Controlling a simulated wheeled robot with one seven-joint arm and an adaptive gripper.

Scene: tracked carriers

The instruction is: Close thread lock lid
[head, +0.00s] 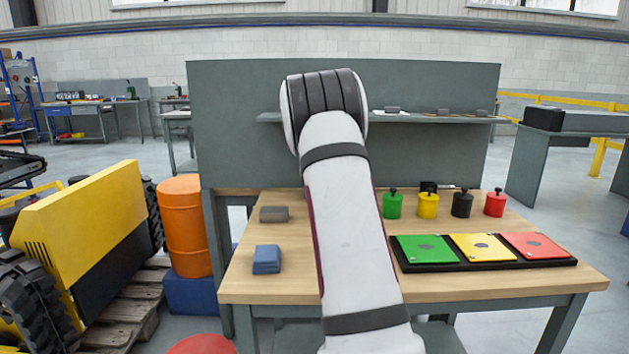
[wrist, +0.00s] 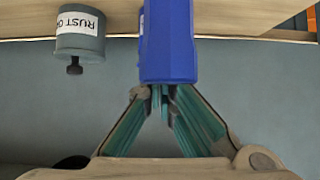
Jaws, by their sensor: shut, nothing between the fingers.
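My gripper (wrist: 160,98) shows in the wrist view with its teal-lined fingers closed together. Nothing shows between them. The fingertips meet the lower end of a blue block-like container (wrist: 167,40), touching or very close; I cannot tell which.
A grey canister (wrist: 80,32) labelled "RUST", upside down in the picture, stands beside the blue container. On the wooden bench (head: 290,285) are a blue block (head: 267,259), a grey block (head: 274,214), several knobbed canisters (head: 427,206) and a black tray (head: 490,266) of coloured plates.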

